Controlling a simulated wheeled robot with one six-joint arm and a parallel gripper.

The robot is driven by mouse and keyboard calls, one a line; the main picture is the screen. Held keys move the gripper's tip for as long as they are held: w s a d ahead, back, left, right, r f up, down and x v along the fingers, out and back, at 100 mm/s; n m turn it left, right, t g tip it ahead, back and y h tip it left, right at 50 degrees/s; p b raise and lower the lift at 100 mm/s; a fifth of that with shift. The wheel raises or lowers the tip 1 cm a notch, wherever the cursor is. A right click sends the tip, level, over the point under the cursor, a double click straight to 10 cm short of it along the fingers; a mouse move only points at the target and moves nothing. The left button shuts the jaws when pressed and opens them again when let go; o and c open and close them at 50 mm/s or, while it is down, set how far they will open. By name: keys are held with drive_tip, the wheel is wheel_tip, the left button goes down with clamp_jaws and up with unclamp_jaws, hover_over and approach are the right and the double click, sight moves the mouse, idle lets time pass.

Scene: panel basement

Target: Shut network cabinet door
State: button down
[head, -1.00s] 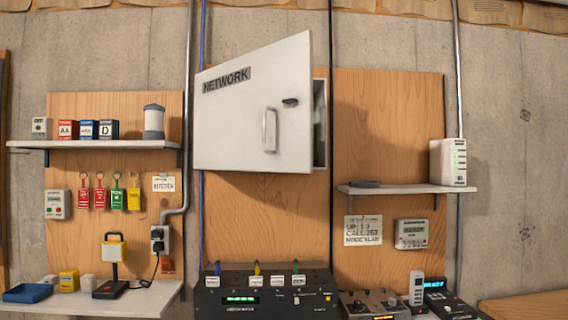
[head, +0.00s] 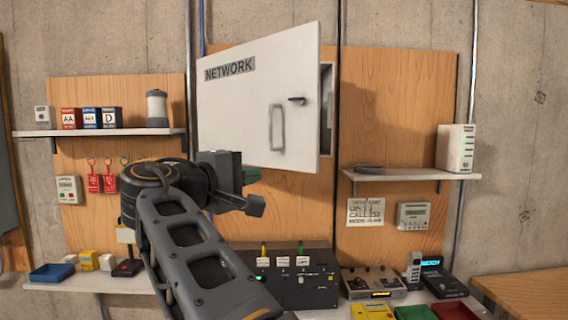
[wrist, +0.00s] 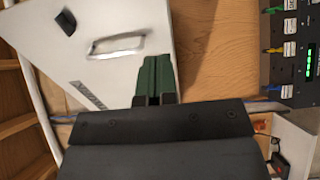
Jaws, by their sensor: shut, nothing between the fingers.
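The white network cabinet door (head: 235,115) with its NETWORK label hangs partly open in the head view. Its right edge stands out toward me, and a strip of the cabinet body (head: 326,105) shows behind that edge. The door has a grey pull handle (head: 278,128) and a dark latch (head: 297,100) near its right side. My gripper (head: 251,175) is shut and empty near the door's lower edge, left of the handle. In the wrist view the green fingers (wrist: 153,78) are together, with the door (wrist: 75,55) and its handle (wrist: 117,43) ahead. I cannot tell whether they touch the door.
A left shelf (head: 100,133) holds boxes and a canister. A right shelf (head: 410,175) carries a white device (head: 455,148). Below is a black console (head: 300,285) with cables. A vertical pipe (head: 335,215) runs beside the cabinet.

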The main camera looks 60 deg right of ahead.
sight(291, 165)
drive_tip(key=d+p, duration=0.1)
drive_tip(key=d, duration=0.2)
drive_tip(key=d+p, duration=0.1)
drive_tip(key=d, duration=0.2)
drive_tip(key=d+p, duration=0.1)
drive_tip(key=d, duration=0.1)
drive_tip(key=shift+s+d+r, duration=0.1)
drive_tip(key=shift+s+d, duration=0.3)
drive_tip(key=shift+d+p, duration=0.45)
drive_tip(key=shift+d, duration=0.45)
drive_tip(key=shift+s+d, duration=0.1)
